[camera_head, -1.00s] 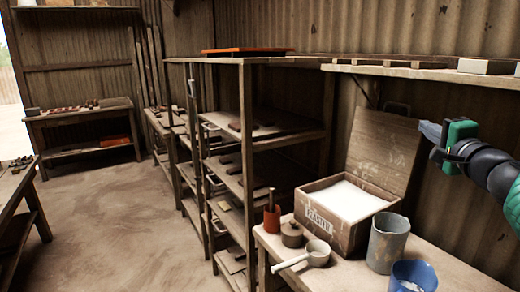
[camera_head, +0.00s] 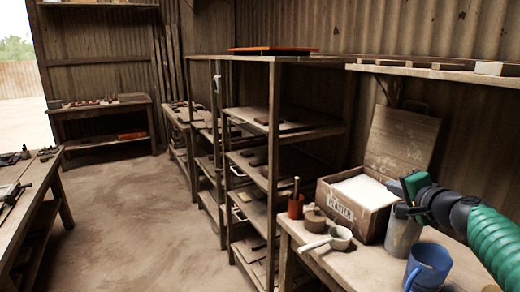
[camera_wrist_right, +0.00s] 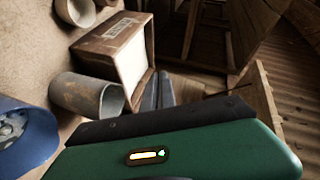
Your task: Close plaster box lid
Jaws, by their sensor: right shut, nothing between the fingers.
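The plaster box (camera_head: 350,217) stands on the bench at the right, full of white powder. Its lid (camera_head: 401,140) is open, upright and leaning back behind the box. My right gripper (camera_head: 396,186) is shut and empty at the box's right side, in front of the lid's lower right part. In the right wrist view the box (camera_wrist_right: 108,40) and its white contents lie beyond the closed fingers (camera_wrist_right: 157,90). I cannot tell whether the fingers touch the box or lid. My left gripper is not in view.
A grey cylinder (camera_head: 401,240) and a blue mug (camera_head: 428,266) stand on the bench (camera_head: 359,270) close below my right arm. A shelf (camera_head: 440,72) runs above.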

